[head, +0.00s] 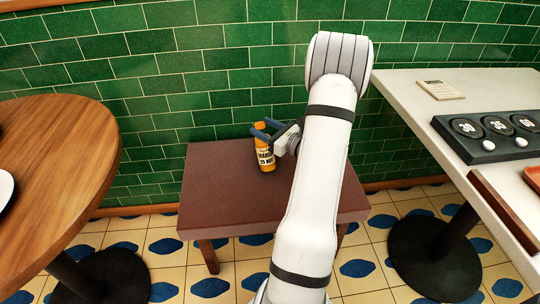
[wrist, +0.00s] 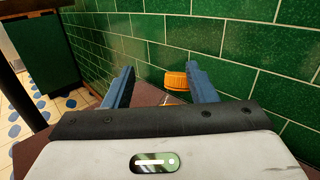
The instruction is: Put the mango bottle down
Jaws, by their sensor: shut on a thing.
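The mango bottle (head: 265,160) is orange with a dark-lettered label and stands upright over the low brown table (head: 225,205). Its base appears at the tabletop, but I cannot tell whether it touches. My gripper (head: 262,129) is shut on the bottle's upper part, with blue fingers either side of it. In the wrist view, the bottle's orange cap (wrist: 175,80) shows by the right finger of my gripper (wrist: 160,80); most of the bottle below is hidden.
A round wooden table (head: 60,150) is at the left. A green tiled wall (head: 190,60) rises close behind. The brown table's left front is clear.

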